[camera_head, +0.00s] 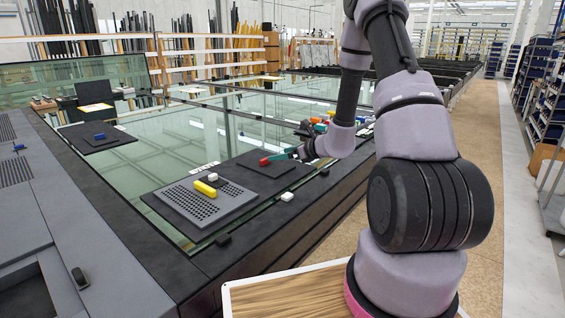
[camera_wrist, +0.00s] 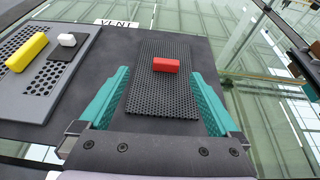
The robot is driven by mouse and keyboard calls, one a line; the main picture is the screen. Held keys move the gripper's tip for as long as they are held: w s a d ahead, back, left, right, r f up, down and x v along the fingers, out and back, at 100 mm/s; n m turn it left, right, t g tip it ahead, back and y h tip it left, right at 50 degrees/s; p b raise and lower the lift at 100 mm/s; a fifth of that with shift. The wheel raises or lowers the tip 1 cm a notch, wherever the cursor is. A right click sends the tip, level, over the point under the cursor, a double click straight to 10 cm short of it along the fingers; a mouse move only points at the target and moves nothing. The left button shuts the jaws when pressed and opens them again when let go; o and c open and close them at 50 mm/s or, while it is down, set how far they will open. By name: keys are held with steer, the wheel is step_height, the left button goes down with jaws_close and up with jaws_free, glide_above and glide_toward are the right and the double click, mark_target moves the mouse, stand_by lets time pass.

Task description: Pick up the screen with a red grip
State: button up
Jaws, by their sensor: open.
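The screen with a red grip is a dark, finely perforated rectangular plate (camera_wrist: 155,98), lying on a dark panel. Its red block grip (camera_wrist: 166,65) stands out near its far part. In the head view the red grip (camera_head: 264,161) shows just left of my gripper (camera_head: 280,156), while much of the screen is hard to make out. In the wrist view my gripper (camera_wrist: 160,76) is open, with one teal finger on each side of the screen. The red grip is between and slightly beyond the fingertips. Nothing is held. The height of the fingers above the screen is unclear.
A grey perforated screen (camera_head: 177,204) with a yellow grip (camera_head: 205,188) and a white block (camera_head: 212,177) lie to the left. A white VENT label (camera_wrist: 115,22) is behind. Glass panes (camera_head: 233,126) surround the panels. A blue-gripped dark plate (camera_head: 88,146) lies farther left.

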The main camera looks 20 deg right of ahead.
mark_target(266, 159)
steer(key=w+f, duration=0.1)
steer(key=w+a, duration=0.1)
steer(key=w+f, duration=0.1)
steer(key=w, duration=0.1)
steer(key=shift+w+a+f, duration=0.1)
steer(key=shift+a+f, duration=0.25)
steer(key=x, duration=0.5)
steer(key=shift+w+a+f, duration=0.1)
steer(key=shift+w+f, duration=0.1)
steer(key=shift+w, duration=0.1)
steer(key=c, duration=1.5)
